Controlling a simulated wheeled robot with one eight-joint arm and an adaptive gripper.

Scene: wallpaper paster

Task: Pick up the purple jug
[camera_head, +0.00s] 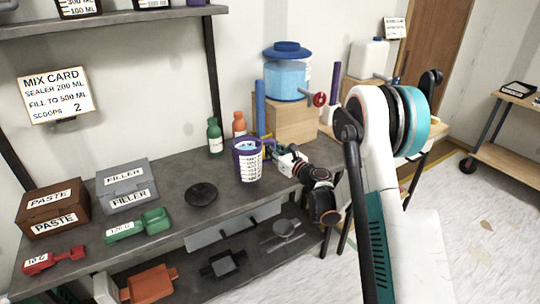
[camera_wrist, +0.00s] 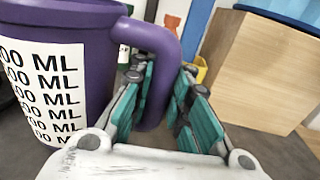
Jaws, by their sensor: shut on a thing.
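The purple jug (camera_head: 238,169) stands upright at the right part of the dark workbench, with a white label of ML marks and something light blue inside its top. My gripper (camera_head: 278,157) reaches it from the right. In the wrist view the jug (camera_wrist: 95,20) fills the left side, and its purple handle (camera_wrist: 163,60) runs down between the teal pads of my gripper (camera_wrist: 166,95). The gripper is shut on the handle. The jug's base is not clear in the wrist view, and I cannot tell if it is off the bench.
Green (camera_head: 215,138) and orange (camera_head: 239,123) bottles stand behind the jug. A wooden block (camera_head: 292,122) with a blue water tank (camera_head: 287,78) is behind my gripper. A black disc (camera_head: 201,194), grey filler box (camera_head: 127,184) and green scoop (camera_head: 138,226) lie left.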

